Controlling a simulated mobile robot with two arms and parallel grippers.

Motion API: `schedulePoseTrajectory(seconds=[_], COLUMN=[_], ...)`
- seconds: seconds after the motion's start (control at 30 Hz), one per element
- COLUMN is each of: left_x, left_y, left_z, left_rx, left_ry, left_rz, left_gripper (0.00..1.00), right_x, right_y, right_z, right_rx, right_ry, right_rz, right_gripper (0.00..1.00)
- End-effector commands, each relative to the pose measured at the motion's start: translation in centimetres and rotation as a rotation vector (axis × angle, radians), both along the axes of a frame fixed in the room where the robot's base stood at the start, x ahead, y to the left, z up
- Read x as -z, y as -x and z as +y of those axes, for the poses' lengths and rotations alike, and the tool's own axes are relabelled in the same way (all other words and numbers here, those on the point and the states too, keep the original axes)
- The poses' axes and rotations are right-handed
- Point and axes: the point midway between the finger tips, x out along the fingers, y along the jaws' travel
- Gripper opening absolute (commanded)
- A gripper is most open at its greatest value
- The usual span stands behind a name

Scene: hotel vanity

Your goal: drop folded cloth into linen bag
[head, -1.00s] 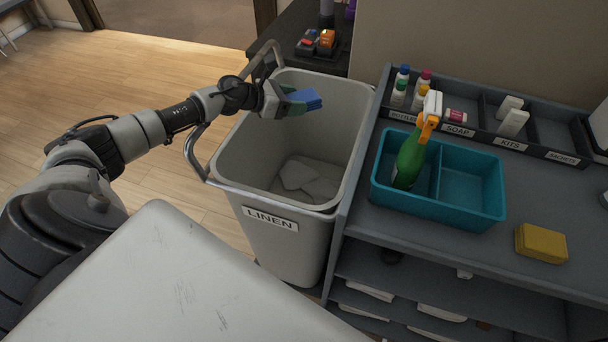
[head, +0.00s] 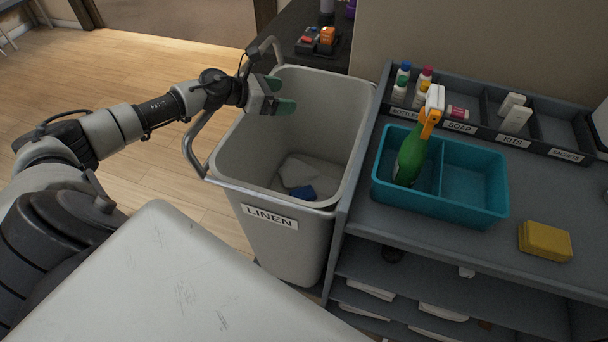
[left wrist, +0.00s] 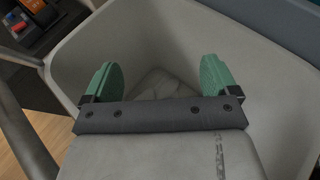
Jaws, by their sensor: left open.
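The linen bag (head: 245,155) is a grey bin labelled LINEN, standing left of the shelf cart. The folded blue cloth (head: 303,192) lies at its bottom, on crumpled grey-white linen (head: 299,172). My left gripper (head: 287,97), with green fingertips, is open and empty above the bin's opening, near its far left rim. In the left wrist view the two green fingers (left wrist: 160,78) are spread apart, with the bin's inside (left wrist: 170,35) and pale linen (left wrist: 160,84) below; the blue cloth is not visible there. My right gripper is not in view.
A teal caddy (head: 467,208) with a green spray bottle (head: 408,160) stands on the cart (head: 400,225), beside a yellow sponge (head: 545,241). Behind it is a divided tray (head: 545,152) of bottles and soap. A metal handle (head: 197,150) rises at the bin's left side.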

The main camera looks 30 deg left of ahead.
Motion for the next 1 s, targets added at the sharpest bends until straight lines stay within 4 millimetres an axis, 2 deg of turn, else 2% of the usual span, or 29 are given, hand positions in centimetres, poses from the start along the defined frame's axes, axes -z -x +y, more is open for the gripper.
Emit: schedulePoseTrajectory(seconds=[0.1,0.3,0.87,1.0], left_x=[-0.3,-1.1,-1.6,-3.0], left_y=[1.5,2.8,3.0,3.0], left_z=[1.0,1.9,2.0,2.0], left_rx=[0.001,0.001,0.001,0.001], left_ry=[-0.005,-0.001,0.000,0.000], left_rz=[0.003,0.003,0.000,0.000], left_gripper=[0.89,0.89,0.89,0.89], right_x=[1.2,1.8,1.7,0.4], right_y=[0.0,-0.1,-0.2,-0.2], right_z=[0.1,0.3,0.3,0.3], right_rx=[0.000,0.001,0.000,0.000], right_ry=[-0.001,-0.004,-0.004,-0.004], right_rz=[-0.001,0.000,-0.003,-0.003], right_gripper=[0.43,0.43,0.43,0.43])
